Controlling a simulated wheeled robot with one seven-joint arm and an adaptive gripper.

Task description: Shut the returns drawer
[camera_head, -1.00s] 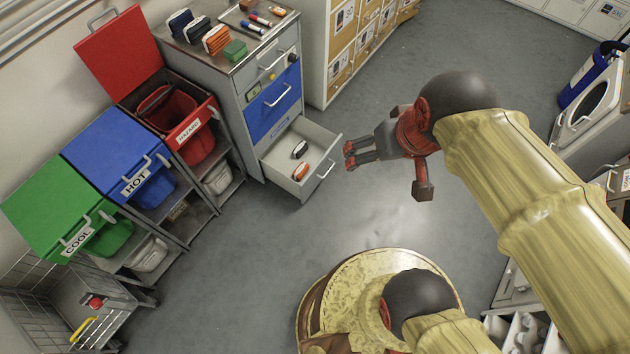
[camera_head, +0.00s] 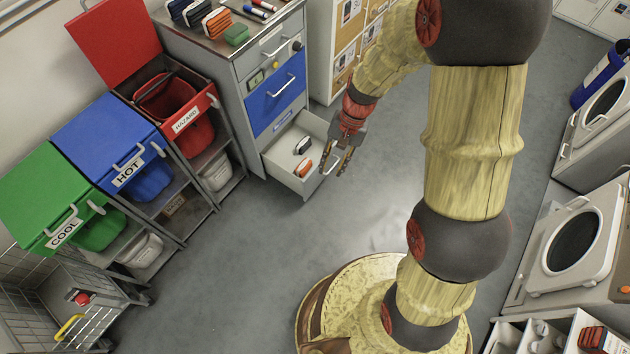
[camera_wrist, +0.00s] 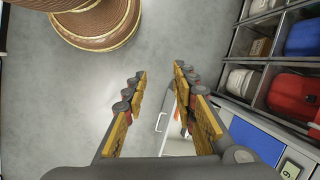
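The returns drawer (camera_head: 283,168) is the pale grey bottom drawer of the grey cabinet, and it stands pulled out. Inside lie a dark-and-white item (camera_head: 302,145) and an orange-and-white item (camera_head: 303,168). Its front and handle (camera_wrist: 160,122) show in the wrist view, low between my fingers. My gripper (camera_head: 334,171) points down at the right, outer side of the drawer front. In the wrist view, my gripper (camera_wrist: 161,71) is open, with nothing between its fingertips. I cannot tell whether a finger touches the drawer front or handle.
Above is a shut blue drawer (camera_head: 277,93); the cabinet top (camera_head: 205,52) holds brushes and markers. Left stand the red (camera_head: 115,40), blue (camera_head: 105,135) and green (camera_head: 45,190) lidded bins and a wire trolley (camera_head: 100,310). The floor (camera_head: 235,260) before the drawer is clear.

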